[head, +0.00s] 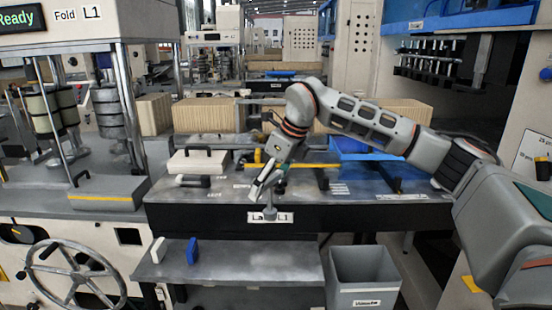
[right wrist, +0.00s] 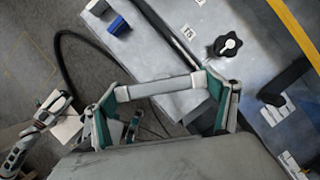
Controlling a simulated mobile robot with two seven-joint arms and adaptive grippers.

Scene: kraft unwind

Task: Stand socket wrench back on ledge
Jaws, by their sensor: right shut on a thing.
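My right gripper (head: 268,190) is at the front edge of the metal worktable (head: 365,185). In the right wrist view its green-tipped fingers (right wrist: 160,100) are shut on a smooth grey bar (right wrist: 160,87), which spans from one fingertip to the other. I take this bar to be the socket wrench. In the head view a small grey end (head: 270,212) shows below the gripper, in front of the label. The lower metal ledge (head: 230,268) is below. What looks like my left gripper (right wrist: 58,108) shows small in the right wrist view; its jaws are unclear.
A white block (head: 157,250) and a blue block (head: 192,251) stand on the lower ledge. A grey bin (head: 363,275) stands right of it. A black knob (right wrist: 228,43) and a yellow bar (head: 310,165) are on the worktable. A handwheel (head: 75,275) is at left.

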